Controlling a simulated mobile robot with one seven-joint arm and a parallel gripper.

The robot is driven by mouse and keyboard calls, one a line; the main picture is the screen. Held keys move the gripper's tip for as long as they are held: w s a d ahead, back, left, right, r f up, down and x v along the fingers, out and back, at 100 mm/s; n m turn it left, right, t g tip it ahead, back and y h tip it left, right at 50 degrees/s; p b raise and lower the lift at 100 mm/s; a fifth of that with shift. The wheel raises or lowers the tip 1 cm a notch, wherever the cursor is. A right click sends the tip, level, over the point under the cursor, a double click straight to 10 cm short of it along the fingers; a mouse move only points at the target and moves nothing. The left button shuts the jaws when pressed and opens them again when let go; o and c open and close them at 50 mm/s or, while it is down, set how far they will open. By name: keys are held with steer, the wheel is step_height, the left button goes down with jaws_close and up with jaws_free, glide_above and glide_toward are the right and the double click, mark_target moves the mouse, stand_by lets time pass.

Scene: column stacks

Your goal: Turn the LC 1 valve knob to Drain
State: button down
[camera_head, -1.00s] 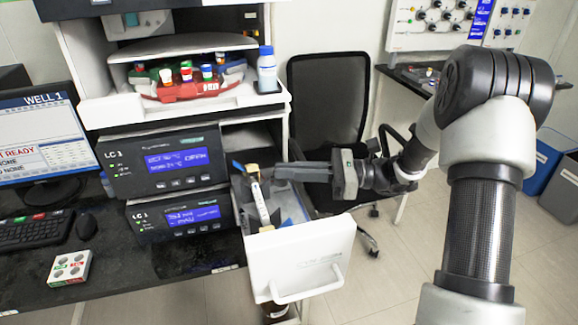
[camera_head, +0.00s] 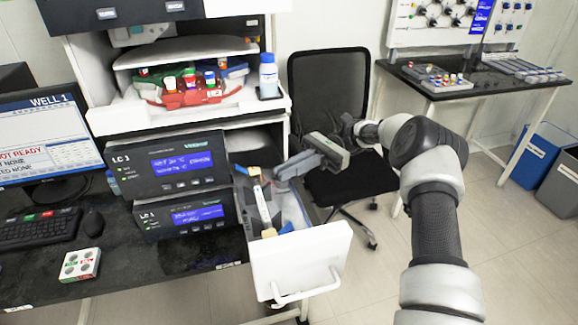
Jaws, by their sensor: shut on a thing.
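A slim pale column with a tan top (camera_head: 262,205) stands tilted in the drawer. My gripper (camera_head: 280,174) is at the drawer's back right, with its fingers tilted down to the left beside the column's top. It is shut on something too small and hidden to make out. I cannot make out the LC 1 valve knob or any Drain mark.
The drawer's front handle (camera_head: 305,290) juts forward. A black chair (camera_head: 328,100) stands behind my arm. Bottles with coloured caps (camera_head: 188,84) and a white bottle (camera_head: 268,76) stand on the shelf above. A monitor (camera_head: 40,135) is at left.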

steer(key=shift+g, duration=0.3)
steer(key=c, duration=1.9)
jaws_free()
